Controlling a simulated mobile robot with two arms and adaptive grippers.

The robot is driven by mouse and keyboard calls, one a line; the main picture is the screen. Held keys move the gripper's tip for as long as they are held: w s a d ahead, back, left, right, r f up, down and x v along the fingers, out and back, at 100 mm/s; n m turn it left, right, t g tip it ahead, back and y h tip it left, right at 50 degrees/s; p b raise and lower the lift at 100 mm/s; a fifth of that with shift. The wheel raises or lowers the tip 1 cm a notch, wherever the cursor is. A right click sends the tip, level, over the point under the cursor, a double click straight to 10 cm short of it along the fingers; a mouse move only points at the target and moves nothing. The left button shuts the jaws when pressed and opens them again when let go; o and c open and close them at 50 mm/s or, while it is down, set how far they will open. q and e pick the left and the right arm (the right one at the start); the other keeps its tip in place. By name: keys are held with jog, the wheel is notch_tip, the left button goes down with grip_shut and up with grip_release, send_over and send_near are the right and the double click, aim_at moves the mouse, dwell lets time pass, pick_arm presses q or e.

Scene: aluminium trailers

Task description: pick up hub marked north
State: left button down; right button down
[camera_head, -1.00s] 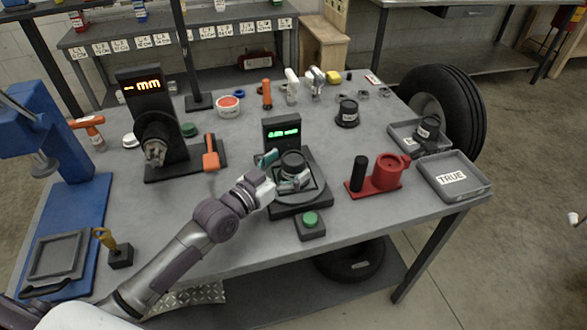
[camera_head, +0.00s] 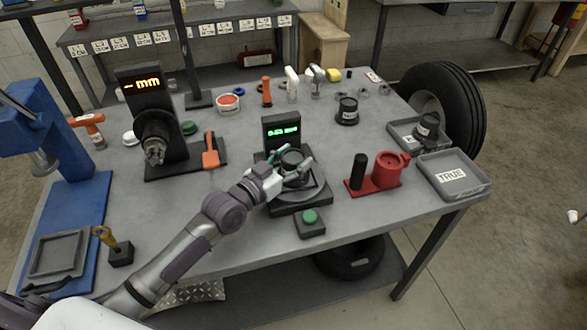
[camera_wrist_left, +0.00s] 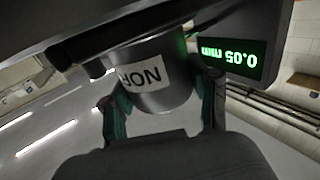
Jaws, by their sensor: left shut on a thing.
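The dark round hub (camera_head: 291,158) is at the gauge with the green display (camera_head: 281,130), over its round plate. In the left wrist view, the hub (camera_wrist_left: 160,88) carries a white label on which the letters "NOR" partly show; the rest is cut off. My left gripper (camera_head: 290,172) is shut on the hub, one finger on each side, as it also shows in the left wrist view (camera_wrist_left: 162,108). Whether the hub touches the plate is hard to tell. My right gripper is not in view.
A green button box (camera_head: 310,224) stands in front of the gauge. A red fixture (camera_head: 378,174) is to its right, with the "TRUE" tray (camera_head: 480,189) beyond. Another dark hub (camera_head: 347,112) stands behind. A dial stand (camera_head: 153,120) is at left.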

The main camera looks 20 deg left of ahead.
aim_at(297, 159)
pick_arm(q)
jog(key=shift+r, duration=0.6)
jog(key=r, duration=0.2)
jog(key=d+r, duration=0.1)
jog(key=r, duration=0.1)
jog(key=s+d+r, duration=0.2)
jog(key=d+r, duration=0.4)
jog(key=d, duration=0.4)
jog(key=shift+d, duration=0.2)
